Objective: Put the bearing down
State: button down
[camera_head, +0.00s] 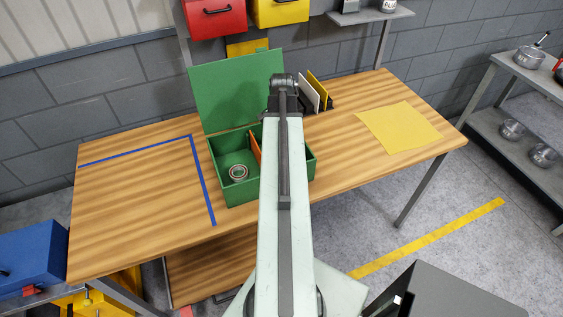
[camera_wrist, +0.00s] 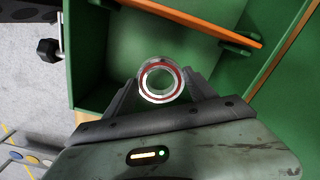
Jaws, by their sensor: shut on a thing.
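In the wrist view my gripper (camera_wrist: 159,98) is shut on a bearing (camera_wrist: 148,92), a metal ring with a red inner band. The bearing is held above a green compartment, and I cannot tell whether it touches anything below. In the head view my arm hides the gripper and the held bearing. The green box (camera_head: 219,189) stands open on the wooden table, its lid raised at the back. An orange divider (camera_head: 255,147) splits it, and it also shows in the wrist view (camera_wrist: 195,22). Another metal ring (camera_head: 238,172) lies on the floor of the left compartment, with no fingers around it.
Blue tape (camera_head: 203,180) marks the wooden table (camera_head: 130,190) left of the box. A yellow sheet (camera_head: 400,127) lies to the right. White and yellow upright plates (camera_head: 317,88) stand behind the box. A black knob (camera_wrist: 47,50) is beside the green wall.

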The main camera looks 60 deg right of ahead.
notch_tip(320, 180, down, 8)
jog(key=b, duration=0.6)
jog(key=shift+r, duration=0.25)
jog(key=shift+f, duration=0.15)
jog(key=shift+c, duration=1.5)
grip_release()
notch_tip(320, 180, up, 12)
jog(key=p, duration=1.2)
jog(key=shift+r, duration=0.2)
